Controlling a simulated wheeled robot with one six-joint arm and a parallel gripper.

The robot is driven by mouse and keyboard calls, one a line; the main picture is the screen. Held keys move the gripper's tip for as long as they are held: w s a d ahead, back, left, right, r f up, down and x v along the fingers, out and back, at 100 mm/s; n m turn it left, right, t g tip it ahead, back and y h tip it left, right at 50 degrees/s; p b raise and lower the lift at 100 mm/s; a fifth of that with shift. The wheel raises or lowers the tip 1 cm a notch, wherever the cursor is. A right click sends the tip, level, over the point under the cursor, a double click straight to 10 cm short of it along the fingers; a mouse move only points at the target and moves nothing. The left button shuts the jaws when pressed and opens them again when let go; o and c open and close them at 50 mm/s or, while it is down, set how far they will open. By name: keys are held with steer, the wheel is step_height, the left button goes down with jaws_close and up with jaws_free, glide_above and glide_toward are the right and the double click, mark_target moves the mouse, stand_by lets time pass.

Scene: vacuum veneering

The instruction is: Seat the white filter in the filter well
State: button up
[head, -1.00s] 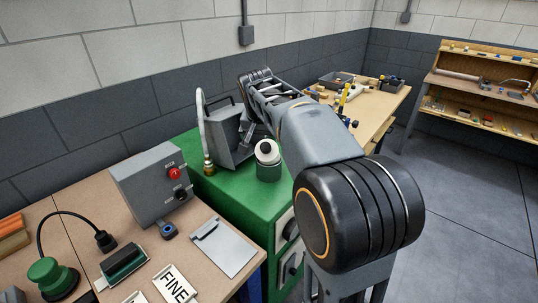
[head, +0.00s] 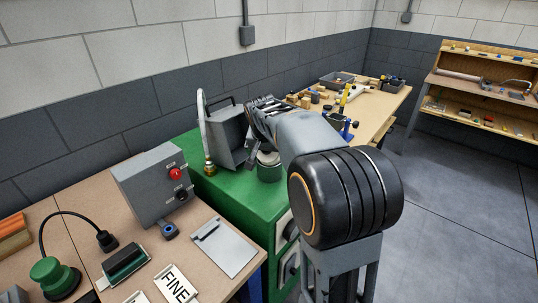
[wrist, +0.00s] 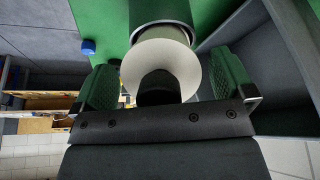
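The white filter (wrist: 187,72) shows in the wrist view as a pale round piece with a dark centre. It lies between the fingers of my gripper (wrist: 165,85), which has green ribbed pads and is open, with narrow gaps on both sides. Beyond the filter is a dark-rimmed round holder, partly hidden by it. I cannot tell how the filter sits in the well.
A grey tilted housing (head: 226,135) stands close behind and left of the canister. A brass fitting (head: 209,166) with a white hose is left of it. The grey control box (head: 153,187) is on the front bench. A wooden bench (head: 385,103) with tools lies beyond.

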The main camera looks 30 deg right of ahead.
steer(key=c, duration=1)
steer(key=shift+c, duration=0.8)
steer(key=shift+r, duration=0.15)
